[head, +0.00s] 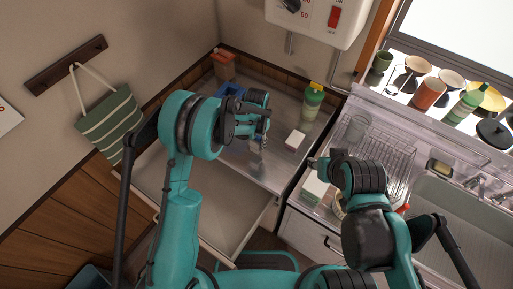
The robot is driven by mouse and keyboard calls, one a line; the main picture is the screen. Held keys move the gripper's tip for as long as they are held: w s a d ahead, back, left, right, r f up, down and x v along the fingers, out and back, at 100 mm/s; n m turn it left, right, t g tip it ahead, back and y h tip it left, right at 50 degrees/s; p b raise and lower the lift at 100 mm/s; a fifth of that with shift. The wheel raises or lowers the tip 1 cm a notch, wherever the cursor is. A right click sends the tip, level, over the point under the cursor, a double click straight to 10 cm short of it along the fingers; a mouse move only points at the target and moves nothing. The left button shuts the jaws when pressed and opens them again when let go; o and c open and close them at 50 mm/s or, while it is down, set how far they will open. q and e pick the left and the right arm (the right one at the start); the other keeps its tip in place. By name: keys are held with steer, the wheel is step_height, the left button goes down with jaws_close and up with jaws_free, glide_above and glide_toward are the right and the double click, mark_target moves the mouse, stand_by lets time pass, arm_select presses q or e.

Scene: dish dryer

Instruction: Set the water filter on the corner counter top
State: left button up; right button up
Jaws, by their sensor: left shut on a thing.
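The corner counter top (275,97) is a grey metal surface in the back corner, seen in the head view. My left gripper (258,122) is over its left part and is shut on a small greyish thing (258,143), apparently the water filter. My fingers hide most of it, and I cannot tell whether it touches the counter. A blue thing (231,90) shows just behind the gripper, partly covered. My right gripper (322,162) is at the counter's right side, by the dish rack; its finger opening is not clear.
A dish rack (385,158) and sink (455,215) lie to the right. A pale open drawer (215,205) is below.

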mark_target(257, 148)
arm_select(q)
steer(key=shift+f+b, duration=0.35)
steer(key=shift+f, duration=1.65)
steer(key=shift+f, duration=0.15)
steer(key=o, duration=1.2)
